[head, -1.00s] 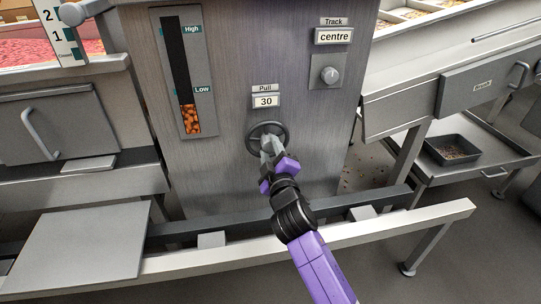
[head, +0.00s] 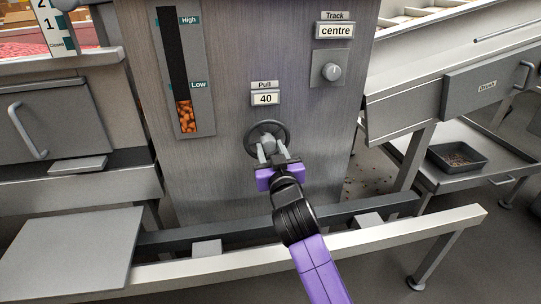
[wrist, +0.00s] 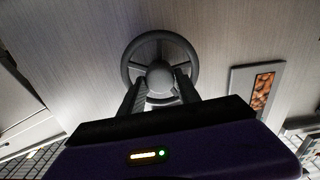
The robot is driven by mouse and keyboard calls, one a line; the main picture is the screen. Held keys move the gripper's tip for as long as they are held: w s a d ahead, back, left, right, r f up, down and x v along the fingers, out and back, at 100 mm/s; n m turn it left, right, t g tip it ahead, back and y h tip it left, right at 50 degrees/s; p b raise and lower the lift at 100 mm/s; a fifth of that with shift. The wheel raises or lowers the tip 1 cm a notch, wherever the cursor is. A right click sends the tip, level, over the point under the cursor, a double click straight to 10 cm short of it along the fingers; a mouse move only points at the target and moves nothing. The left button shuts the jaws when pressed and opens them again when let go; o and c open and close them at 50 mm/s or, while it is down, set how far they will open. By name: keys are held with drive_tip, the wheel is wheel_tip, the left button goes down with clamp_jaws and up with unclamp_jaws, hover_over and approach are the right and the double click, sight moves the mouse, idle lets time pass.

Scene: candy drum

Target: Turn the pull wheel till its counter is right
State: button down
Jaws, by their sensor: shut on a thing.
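The pull wheel (head: 283,133) is a dark round handwheel with a grey hub on the grey cabinet front. Its counter (head: 265,99), labelled Pull, reads 40. My gripper (head: 269,150) is at the wheel, its two fingers on either side of the hub and shut on it. In the wrist view the wheel (wrist: 160,38) shows its rim and spokes, and my gripper's fingers (wrist: 160,85) reach to both sides of the round hub. The lower part of the wheel is partly hidden by my gripper.
A Track knob (head: 331,72) with a sign reading centre is at upper right. A level window (head: 186,115) shows orange pieces below Low. A pale rail (head: 400,228) runs in front of the cabinet. A dark tray (head: 457,157) stands on a shelf at right.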

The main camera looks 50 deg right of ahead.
drive_tip(key=shift+f+m+b, duration=0.2)
drive_tip(key=shift+m+b, duration=0.3)
drive_tip(key=shift+m, duration=0.6)
drive_tip(key=c, duration=0.9)
unclamp_jaws()
drive_tip(key=shift+r, duration=0.1)
drive_tip(key=shift+o, duration=0.2)
drive_tip(key=shift+s, duration=0.1)
drive_tip(key=p+v, duration=0.1)
drive_tip(key=v, duration=0.6)
drive_tip(key=shift+s+a, duration=0.25)
